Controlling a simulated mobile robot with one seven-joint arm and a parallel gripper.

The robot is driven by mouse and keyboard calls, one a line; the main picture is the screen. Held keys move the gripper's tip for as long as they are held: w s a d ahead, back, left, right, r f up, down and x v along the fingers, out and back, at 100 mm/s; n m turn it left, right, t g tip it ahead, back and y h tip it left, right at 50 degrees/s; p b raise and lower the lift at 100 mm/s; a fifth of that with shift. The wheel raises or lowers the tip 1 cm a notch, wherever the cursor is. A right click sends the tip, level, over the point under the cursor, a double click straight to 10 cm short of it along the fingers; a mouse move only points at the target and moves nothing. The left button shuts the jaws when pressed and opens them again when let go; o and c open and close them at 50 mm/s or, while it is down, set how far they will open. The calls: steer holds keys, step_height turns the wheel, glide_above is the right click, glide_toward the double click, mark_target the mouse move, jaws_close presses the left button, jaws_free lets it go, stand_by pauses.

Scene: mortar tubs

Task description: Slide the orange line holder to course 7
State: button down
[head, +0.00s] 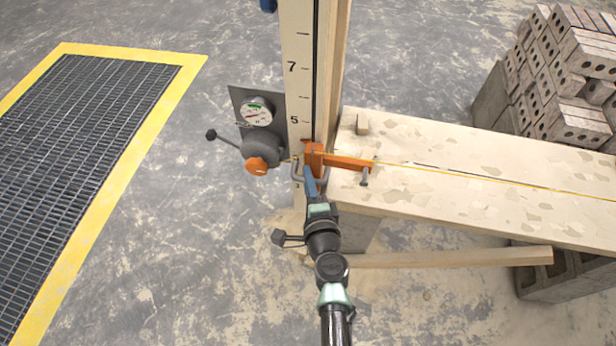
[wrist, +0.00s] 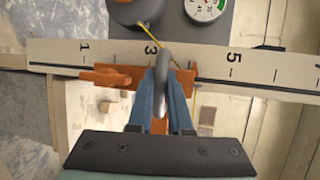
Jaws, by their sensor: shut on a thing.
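The orange line holder (head: 345,161) sits on the upright numbered post (head: 297,30), below the 5 mark. In the wrist view the holder (wrist: 120,78) lies across the scale around the 3 mark, and the 5 is clear to its right. The 7 mark shows higher up the post in the head view. My gripper (head: 311,178) is at the holder from the front. In the wrist view my blue fingers (wrist: 162,88) are shut on the holder's grey handle (wrist: 164,62). The fingers hide part of the holder and scale.
A gauge panel (head: 241,98) with a lever and an orange knob (head: 257,165) stands just left of the post. A yellow line (head: 450,171) runs right over a plank (head: 440,150). Bricks (head: 560,75) are stacked at right. The post above the holder looks clear.

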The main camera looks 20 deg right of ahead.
step_height(320, 180, up, 20)
steer(key=p, duration=1.6)
steer(key=shift+f, duration=0.15)
steer(key=shift+w, duration=0.1)
steer(key=c, duration=1)
jaws_free()
steer(key=shift+o, duration=0.8)
steer(key=shift+f, duration=0.2)
steer(key=b+v, duration=0.1)
steer(key=v, duration=1.2)
steer(key=shift+b, duration=0.4)
